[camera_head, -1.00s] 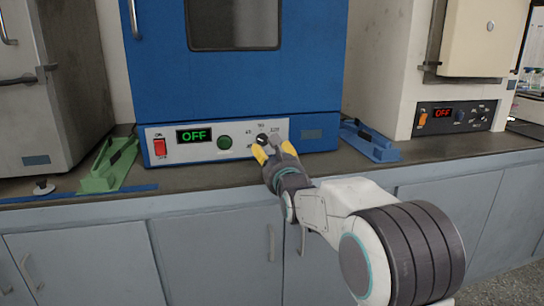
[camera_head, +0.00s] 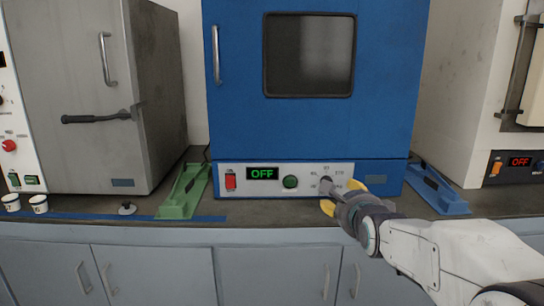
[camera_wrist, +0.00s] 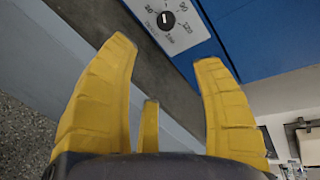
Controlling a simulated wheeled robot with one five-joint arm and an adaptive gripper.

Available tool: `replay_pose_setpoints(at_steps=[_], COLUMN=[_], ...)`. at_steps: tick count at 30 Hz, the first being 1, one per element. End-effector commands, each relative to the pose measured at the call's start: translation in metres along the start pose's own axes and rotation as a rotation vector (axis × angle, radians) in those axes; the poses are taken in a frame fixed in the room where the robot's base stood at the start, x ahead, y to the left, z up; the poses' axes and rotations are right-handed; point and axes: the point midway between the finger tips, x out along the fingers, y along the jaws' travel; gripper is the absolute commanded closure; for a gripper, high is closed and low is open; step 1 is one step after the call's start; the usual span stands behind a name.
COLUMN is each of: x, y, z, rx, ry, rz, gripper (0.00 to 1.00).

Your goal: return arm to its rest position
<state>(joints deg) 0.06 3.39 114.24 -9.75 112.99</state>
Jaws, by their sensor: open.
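My gripper (camera_head: 342,192) is in front of the control panel of the blue oven (camera_head: 235,120) in the head view, at the panel's right end. In the wrist view my gripper (camera_wrist: 160,95) shows its yellow fingers spread apart with nothing between them. The oven's black dial (camera_wrist: 166,20) is beyond the fingertips, clear of them, with its white pointer and numbers showing. My white arm reaches in from the lower right.
The oven display (camera_head: 263,173) reads OFF. A green stand (camera_head: 183,193) and a blue stand (camera_head: 437,190) flank the oven on the counter (camera_head: 270,212). A grey oven (camera_head: 155,95) is at left, with white cups (camera_head: 38,204). A beige oven (camera_head: 478,90) is at right.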

Motion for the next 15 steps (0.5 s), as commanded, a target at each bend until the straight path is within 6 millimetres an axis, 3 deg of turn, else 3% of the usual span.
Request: replay_pose_setpoints(at_steps=[1,8,15], x=[-0.022,-0.095,-0.18], y=[-0.017,-0.02,-0.019], z=[0.007,0.008,0.008], rx=[-0.092,-0.536,-0.984], ry=[0.015,0.035,-0.05], rz=[0.041,0.262,0.504], gripper=[0.4,0.4,0.4])
